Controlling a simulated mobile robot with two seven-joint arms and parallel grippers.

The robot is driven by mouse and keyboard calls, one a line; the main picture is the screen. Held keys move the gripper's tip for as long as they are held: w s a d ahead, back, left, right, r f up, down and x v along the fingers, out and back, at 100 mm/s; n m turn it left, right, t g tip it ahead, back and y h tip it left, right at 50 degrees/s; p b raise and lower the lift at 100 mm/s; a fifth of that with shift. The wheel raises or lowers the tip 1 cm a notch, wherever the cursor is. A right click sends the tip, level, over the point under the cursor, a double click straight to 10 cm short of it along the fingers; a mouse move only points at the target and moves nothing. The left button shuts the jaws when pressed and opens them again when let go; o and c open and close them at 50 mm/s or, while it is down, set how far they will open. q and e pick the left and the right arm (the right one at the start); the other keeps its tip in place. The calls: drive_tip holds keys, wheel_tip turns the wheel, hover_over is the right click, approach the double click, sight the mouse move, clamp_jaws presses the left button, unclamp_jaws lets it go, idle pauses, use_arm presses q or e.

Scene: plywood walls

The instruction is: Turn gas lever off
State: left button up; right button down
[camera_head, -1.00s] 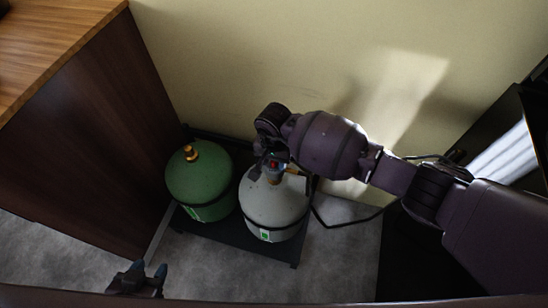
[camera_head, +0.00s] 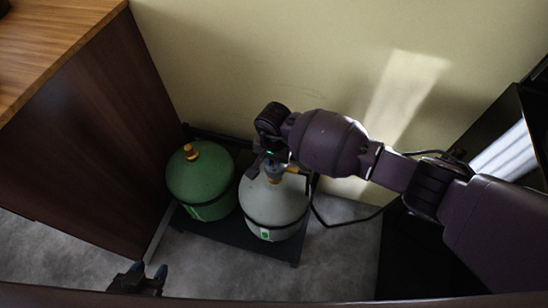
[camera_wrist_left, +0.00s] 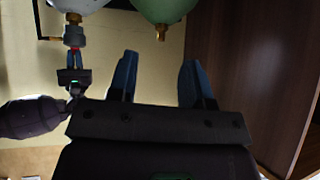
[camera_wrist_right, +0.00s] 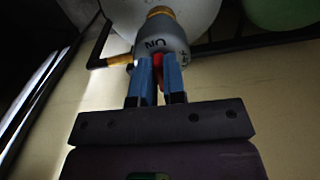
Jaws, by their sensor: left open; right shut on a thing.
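The white gas cylinder (camera_head: 273,206) stands upright with a grey regulator on top. The regulator (camera_wrist_right: 165,38) shows the letters "ON", upside down, in the right wrist view. The red lever (camera_wrist_right: 158,62) sits on the regulator between the blue fingers of my right gripper (camera_wrist_right: 157,78), which is shut on it. In the head view my right gripper (camera_head: 273,163) covers the top of the regulator and hides the lever. My left gripper (camera_head: 140,271) is open and empty at the bottom left, away from the cylinders. It also shows open in the left wrist view (camera_wrist_left: 159,75).
A green cylinder (camera_head: 201,180) with a brass valve stands left of the white one on a dark platform (camera_head: 240,241). A black hose (camera_head: 345,222) runs right from the regulator. A wooden cabinet (camera_head: 90,140) is at left, a pale wall (camera_head: 225,60) behind.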

drive_tip(key=m, duration=0.3)
drive_tip(key=shift+w+r+p, duration=0.15)
drive_tip(key=shift+p, duration=0.2)
drive_tip(key=m, duration=0.3)
drive_tip(key=shift+w+a+m+p, duration=0.1)
drive_tip(key=shift+a+m+p, duration=0.05)
drive_tip(key=shift+m+p, duration=0.2)
drive_tip(key=m+p, duration=0.1)
drive_tip(key=m, duration=0.3)
drive_tip(key=shift+w+a+m, duration=0.1)
drive_tip(key=shift+m, duration=0.15)
drive_tip(key=m+p, duration=0.1)
drive_tip(key=m, duration=0.3)
drive_tip(key=shift+w, duration=0.15)
drive_tip(key=shift+m, duration=0.8)
use_arm(q)
drive_tip(key=shift+t, duration=0.3)
drive_tip(key=r, duration=0.2)
drive_tip(key=w+r, duration=0.1)
drive_tip(key=r, duration=0.1)
drive_tip(key=shift+d, duration=0.1)
use_arm(e)
drive_tip(key=shift+m, duration=0.3)
use_arm(q)
drive_tip(key=shift+s, duration=0.1)
